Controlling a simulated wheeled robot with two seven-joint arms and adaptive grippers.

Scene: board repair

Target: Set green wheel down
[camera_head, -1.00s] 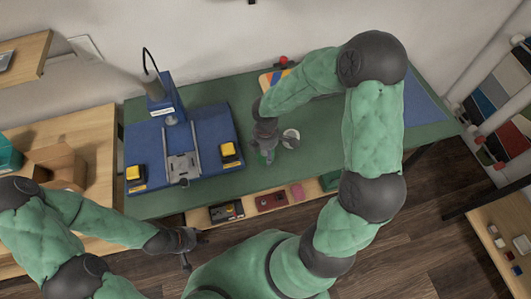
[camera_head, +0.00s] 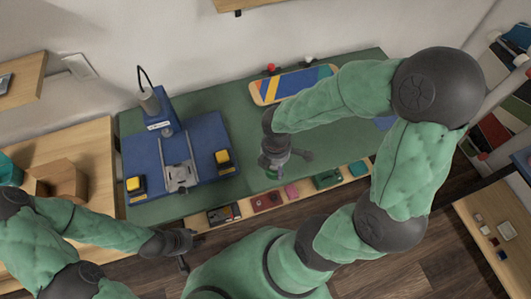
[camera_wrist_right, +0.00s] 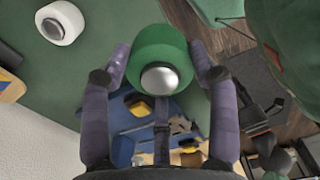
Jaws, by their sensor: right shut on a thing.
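The green wheel (camera_wrist_right: 150,45) with a silver hub sits between the two purple-grey fingers of my right gripper (camera_wrist_right: 160,75), which is shut on it. In the head view only a small green bit of the wheel (camera_head: 272,175) shows under my right gripper (camera_head: 273,167), over the front part of the green table (camera_head: 215,195). I cannot tell whether the wheel touches the table top. My left gripper (camera_head: 193,250) is empty, with its fingers apart, in front of the table's left front edge.
A white wheel (camera_wrist_right: 60,22) lies on the table in the right wrist view. A blue fixture (camera_head: 205,135) with yellow buttons stands on the left of the table. A striped board (camera_head: 290,85) lies at the back. A wooden shelf (camera_head: 245,208) with several small parts runs along the front.

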